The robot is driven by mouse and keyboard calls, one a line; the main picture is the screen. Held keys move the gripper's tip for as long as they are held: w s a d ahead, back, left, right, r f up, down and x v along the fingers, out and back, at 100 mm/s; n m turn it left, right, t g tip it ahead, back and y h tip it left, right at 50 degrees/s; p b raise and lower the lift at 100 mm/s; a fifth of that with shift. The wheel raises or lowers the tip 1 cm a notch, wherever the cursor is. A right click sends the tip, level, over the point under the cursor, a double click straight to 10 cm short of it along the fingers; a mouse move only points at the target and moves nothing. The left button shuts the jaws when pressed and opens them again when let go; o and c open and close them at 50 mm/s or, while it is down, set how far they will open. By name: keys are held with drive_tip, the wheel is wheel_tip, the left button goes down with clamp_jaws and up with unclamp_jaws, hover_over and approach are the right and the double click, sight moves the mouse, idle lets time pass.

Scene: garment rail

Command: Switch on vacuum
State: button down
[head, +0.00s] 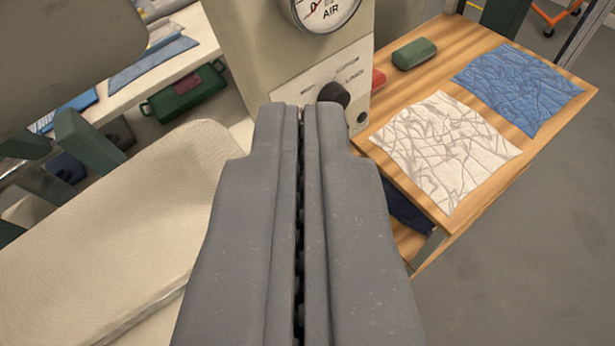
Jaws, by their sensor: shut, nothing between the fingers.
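A beige machine housing (250,60) stands ahead, with a round gauge marked AIR (325,8) at its top, cut off by the picture edge. Below the gauge is a light control panel (312,82) with small lettering, too small to read surely. A black rotary knob (333,94) sits on the panel, its lower part hidden behind my fingertips. A small dark round part (362,117) is at the panel's lower right. My gripper (302,106) is shut and empty, its tips in front of the panel just below and left of the knob. I cannot tell whether they touch.
A padded pressing board (120,225) fills the left. On the right, a wooden table (520,150) holds a white cloth (442,148), a blue cloth (517,87) and a green block (414,53). A green case (185,97) is behind left. Grey floor (540,260) is clear at right.

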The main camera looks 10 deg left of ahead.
drive_tip(key=w+d+f+m+g+y+p, duration=0.1)
drive_tip(key=w+d+f+m+g+p, duration=0.1)
drive_tip(key=f, duration=0.6)
drive_tip(key=w+d+f+m+g+y+p, duration=0.2)
drive_tip(key=w+f+m+p, duration=0.2)
drive_tip(key=f, duration=0.5)
drive_tip(key=w+d+f+m+g+y+p, duration=0.1)
drive_tip(key=w+d+f+m+y+p, duration=0.1)
drive_tip(key=w+f+p, duration=0.3)
wheel_tip(320, 180, down, 4)
drive_tip(key=shift+m+g+p, duration=0.4)
drive_tip(key=shift+m+p, duration=0.05)
drive_tip(key=shift+m, duration=0.45)
drive_tip(key=shift+w, duration=0.15)
drive_tip(key=w+a+r+p+x, duration=0.1)
drive_tip(key=r+x, duration=0.1)
drive_tip(key=x, duration=1)
drive_tip(key=shift+w+a, duration=0.35)
drive_tip(key=shift+a, duration=0.05)
drive_tip(key=shift+p, duration=0.4)
